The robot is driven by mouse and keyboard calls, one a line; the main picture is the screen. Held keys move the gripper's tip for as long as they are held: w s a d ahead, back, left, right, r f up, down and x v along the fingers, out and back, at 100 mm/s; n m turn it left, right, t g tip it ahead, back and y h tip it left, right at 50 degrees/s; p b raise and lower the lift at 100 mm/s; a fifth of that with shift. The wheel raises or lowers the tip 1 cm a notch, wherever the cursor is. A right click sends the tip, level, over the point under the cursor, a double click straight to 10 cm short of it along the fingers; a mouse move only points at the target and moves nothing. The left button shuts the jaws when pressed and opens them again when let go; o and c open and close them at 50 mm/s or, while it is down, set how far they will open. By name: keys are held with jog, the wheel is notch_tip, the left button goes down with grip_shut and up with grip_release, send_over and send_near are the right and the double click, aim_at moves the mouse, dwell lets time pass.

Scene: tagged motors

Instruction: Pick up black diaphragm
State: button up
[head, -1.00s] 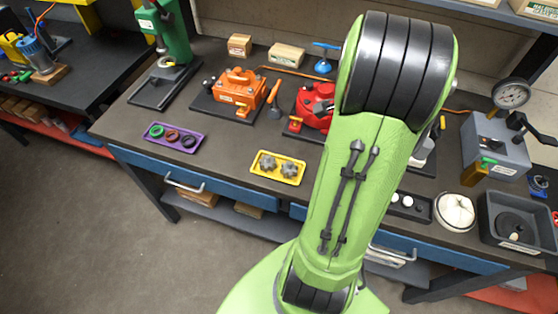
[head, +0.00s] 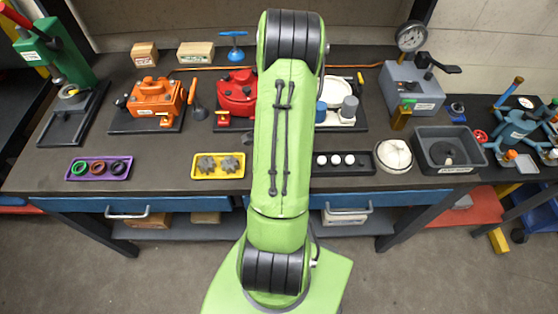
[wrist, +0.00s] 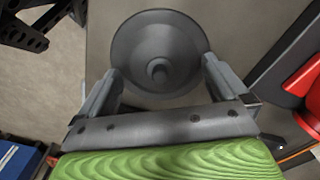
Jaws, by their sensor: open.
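The black diaphragm (wrist: 150,40) shows in the wrist view as a dark grey, shallow round disc with a small knob at its centre. The grey worktop lies behind it. My gripper (wrist: 165,80) is open, with one finger at each lower side of the disc. Their tips come up to or overlap its edge in the picture, and I cannot tell whether they touch it. In the head view my green arm hides both gripper and disc.
A grey bin (head: 427,133) at the right holds another dark round piece (head: 447,153). A yellow tray (head: 218,174) with grey gears, a purple tray (head: 97,178) with rings and a white dish (head: 393,154) stand along the front. A red pump (head: 236,90) stands behind.

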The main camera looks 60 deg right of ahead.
jog(key=shift+f, duration=0.4)
jog(key=shift+a, duration=0.1)
jog(key=c, duration=1.2)
jog(key=shift+s, duration=0.1)
